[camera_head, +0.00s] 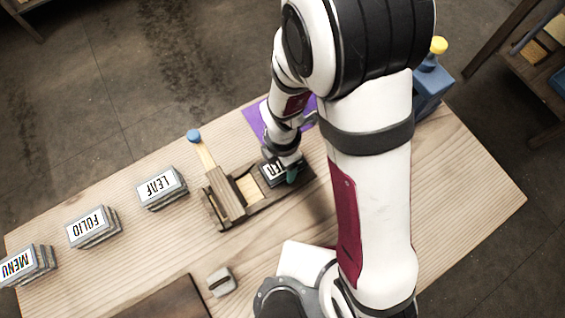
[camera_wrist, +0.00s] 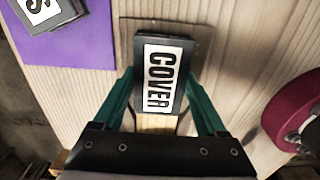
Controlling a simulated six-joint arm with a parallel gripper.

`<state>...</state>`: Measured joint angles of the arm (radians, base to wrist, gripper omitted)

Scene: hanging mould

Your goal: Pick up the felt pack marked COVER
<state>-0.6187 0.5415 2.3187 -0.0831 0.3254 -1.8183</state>
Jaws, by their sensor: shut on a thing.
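The felt pack marked COVER (camera_wrist: 165,72) is a dark block with a white label, between the two green fingers of my gripper (camera_wrist: 160,95) in the wrist view. My gripper is shut on its sides. In the head view the pack (camera_head: 270,172) is partly hidden by my gripper (camera_head: 287,170). It is at the right end of the wooden device with a blue-knobbed lever (camera_head: 228,200), over its dark base. I cannot tell whether the pack rests on the base or is just above it.
Packs marked LEAF (camera_head: 162,187), FOLIO (camera_head: 92,226) and MENU (camera_head: 25,265) stand to the left. A purple mat (camera_wrist: 75,45) bears another labelled pack (camera_wrist: 42,10). A small grey block (camera_head: 221,282) lies in front. A blue box (camera_head: 431,90) stands at the back right.

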